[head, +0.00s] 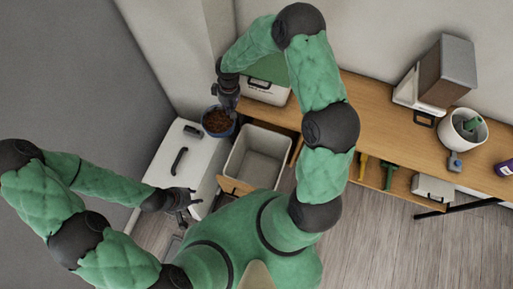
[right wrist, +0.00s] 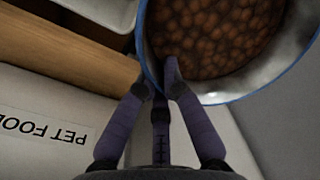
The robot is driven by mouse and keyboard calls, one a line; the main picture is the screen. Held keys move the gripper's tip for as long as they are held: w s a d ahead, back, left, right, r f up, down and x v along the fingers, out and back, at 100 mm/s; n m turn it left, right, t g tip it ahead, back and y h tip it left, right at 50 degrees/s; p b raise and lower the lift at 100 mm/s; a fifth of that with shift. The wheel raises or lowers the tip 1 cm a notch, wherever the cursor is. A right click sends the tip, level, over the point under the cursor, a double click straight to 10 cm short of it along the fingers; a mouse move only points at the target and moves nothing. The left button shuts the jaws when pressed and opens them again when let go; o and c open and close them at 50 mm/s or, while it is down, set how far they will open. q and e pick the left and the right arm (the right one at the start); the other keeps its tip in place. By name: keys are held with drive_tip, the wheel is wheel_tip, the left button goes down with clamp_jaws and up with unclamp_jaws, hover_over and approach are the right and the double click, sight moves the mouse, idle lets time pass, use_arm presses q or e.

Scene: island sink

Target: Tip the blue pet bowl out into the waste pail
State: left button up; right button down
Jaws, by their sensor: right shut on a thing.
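The blue pet bowl (head: 217,122) is full of brown pellets; the right wrist view also shows the bowl with its blue rim (right wrist: 297,62). My right gripper (head: 227,100) is shut on the bowl's rim at the side, and the fingertips (right wrist: 168,80) hide part of the wall. The bowl looks about level, with the pellets inside. The cream open-topped pail (head: 236,160) stands to the right of and in front of the bowl; its inside looks empty. My left gripper (head: 182,200) is low at the left, empty, with its fingers apart.
A white box with a black handle (head: 193,131) stands left of the pail. A wooden counter (head: 375,115) runs right, holding a white pot (head: 455,130). Open floor lies front right.

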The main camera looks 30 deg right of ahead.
sight(227, 119)
drive_tip(key=a+f+n+p, duration=0.2)
drive_tip(key=f+n, duration=0.1)
drive_tip(key=f, duration=0.6)
drive_tip(key=s+a+f+n+p, duration=0.1)
drive_tip(key=a+f+n+p, duration=0.1)
drive_tip(key=f, duration=0.7)
drive_tip(key=shift+s+a+n+g+p, duration=0.15)
drive_tip(key=shift+a+n+g+p, duration=0.15)
drive_tip(key=shift+a+n+p, duration=0.25)
drive_tip(key=shift+d, duration=0.1)
